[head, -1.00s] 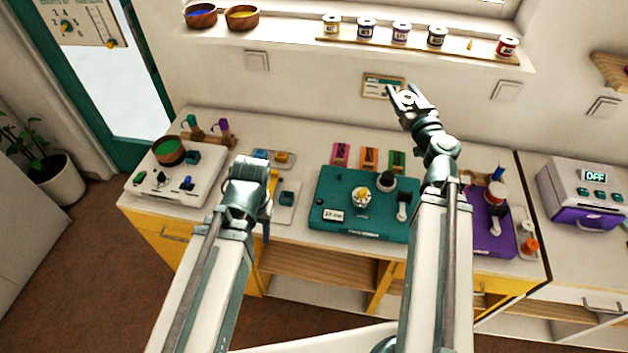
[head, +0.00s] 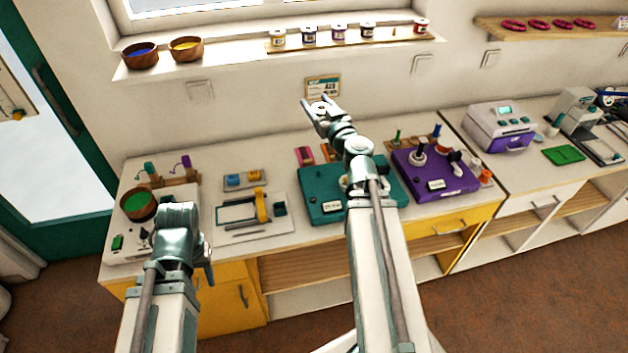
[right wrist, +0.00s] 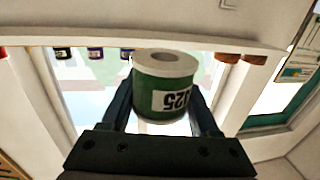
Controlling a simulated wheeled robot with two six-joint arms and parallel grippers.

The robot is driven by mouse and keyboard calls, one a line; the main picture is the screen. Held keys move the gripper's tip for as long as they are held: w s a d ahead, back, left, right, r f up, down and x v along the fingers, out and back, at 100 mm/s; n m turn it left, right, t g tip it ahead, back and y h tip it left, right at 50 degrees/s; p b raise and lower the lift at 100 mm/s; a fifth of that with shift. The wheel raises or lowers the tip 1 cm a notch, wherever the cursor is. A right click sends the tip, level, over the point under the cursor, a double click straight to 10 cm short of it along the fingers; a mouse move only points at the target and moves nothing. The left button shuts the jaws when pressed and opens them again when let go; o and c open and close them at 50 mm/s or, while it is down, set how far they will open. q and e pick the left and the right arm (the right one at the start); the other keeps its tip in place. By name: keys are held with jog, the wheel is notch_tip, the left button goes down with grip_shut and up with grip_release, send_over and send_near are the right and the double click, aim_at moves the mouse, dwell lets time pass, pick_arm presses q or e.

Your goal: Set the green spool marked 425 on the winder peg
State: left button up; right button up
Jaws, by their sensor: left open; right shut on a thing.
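The green spool (right wrist: 165,88) is held in my right gripper (right wrist: 162,112), between its two dark fingers. In the right wrist view its pale, hollow-centred top faces up, and its white label is upside down; the digits 25 show, the first is unclear. In the head view my right gripper (head: 321,104) is raised before the wall, and only the spool's pale top shows. My left gripper (head: 181,235) is open and hangs low at the left, its fingertips largely hidden. I cannot tell which peg is the winder's; a purple board (head: 462,182) and a teal board (head: 312,180) carry upright parts.
Several spools stand on the sill rack (head: 290,46). A wall card (head: 322,87) is just above my right gripper. My right arm hides part of the teal board. A white board with a green-filled bowl (head: 138,205) is at left, a purple-and-white machine (head: 500,128) at right.

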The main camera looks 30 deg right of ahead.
jog(key=w+d+f+m+g+h+b, duration=0.7)
jog(key=w+d+f+m+h+b, duration=0.3)
jog(key=d+h, duration=0.25)
jog(key=s+a+f+m+g+h+b, duration=0.1)
jog(key=f+m+g+b, duration=0.1)
jog(key=f+g+b, duration=0.2)
jog(key=s+a+f+m+g+h+b, duration=0.1)
jog(key=a+f+m+g+h+b, duration=0.1)
jog(key=f+b, duration=0.6)
jog(key=s+a+f+m+g+h+b, duration=0.1)
jog(key=a+f+m+g+b, duration=0.1)
jog(key=f+m+g+b, duration=0.2)
notch_tip(320, 180, down, 3)
jog(key=shift+f+g+b, duration=0.1)
jog(key=shift+g+b, duration=0.95)
jog(key=shift+g, duration=0.35)
jog(key=shift+f, duration=0.1)
jog(key=shift+f+b, duration=0.5)
jog(key=shift+b, duration=0.15)
jog(key=o, duration=1.4)
